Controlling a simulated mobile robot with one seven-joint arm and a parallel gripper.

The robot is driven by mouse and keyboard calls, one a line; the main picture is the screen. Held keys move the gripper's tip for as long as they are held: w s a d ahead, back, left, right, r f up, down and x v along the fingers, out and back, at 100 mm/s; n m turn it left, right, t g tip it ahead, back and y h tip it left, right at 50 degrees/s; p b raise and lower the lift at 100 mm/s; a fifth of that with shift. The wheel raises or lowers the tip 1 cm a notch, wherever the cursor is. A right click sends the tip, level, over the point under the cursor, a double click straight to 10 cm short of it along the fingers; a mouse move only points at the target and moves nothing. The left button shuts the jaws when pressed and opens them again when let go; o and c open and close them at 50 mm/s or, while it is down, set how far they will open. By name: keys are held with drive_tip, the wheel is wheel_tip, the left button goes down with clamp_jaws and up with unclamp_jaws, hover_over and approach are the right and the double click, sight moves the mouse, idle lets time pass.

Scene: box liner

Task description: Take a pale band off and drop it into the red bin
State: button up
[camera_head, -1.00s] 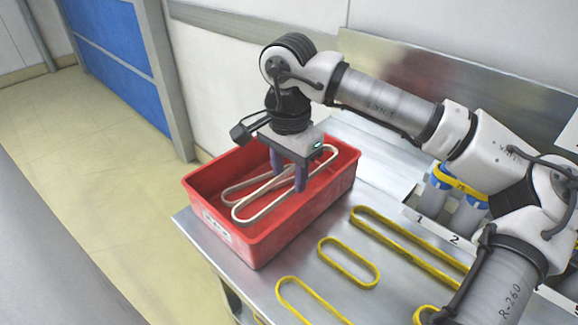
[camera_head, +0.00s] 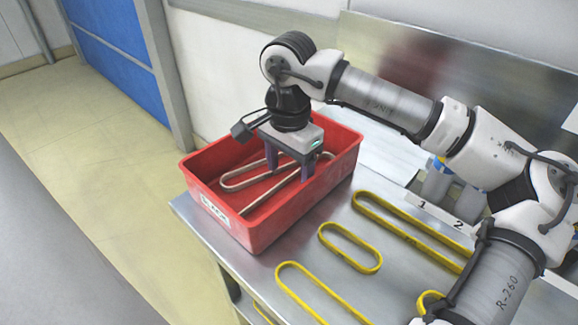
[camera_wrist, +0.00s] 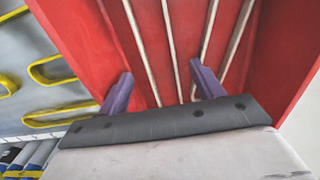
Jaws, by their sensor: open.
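The red bin (camera_head: 306,208) stands at the table's left end. My gripper (camera_head: 288,174) points down over it, fingers apart with nothing clamped between them. In the wrist view, pale strands (camera_wrist: 172,50) run across the red interior beyond and between my purple fingertips (camera_wrist: 160,76). My gripper hides part of the bands.
Several yellow bands lie flat on the metal table, including a short one (camera_head: 350,247) and a long one (camera_head: 410,232) right of the bin. The wall is close behind the bin.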

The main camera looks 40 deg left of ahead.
wheel_tip(320, 180, up, 14)
drive_tip(key=shift+p, duration=0.4)
drive_tip(key=shift+s+f, duration=0.1)
drive_tip(key=shift+f, duration=0.05)
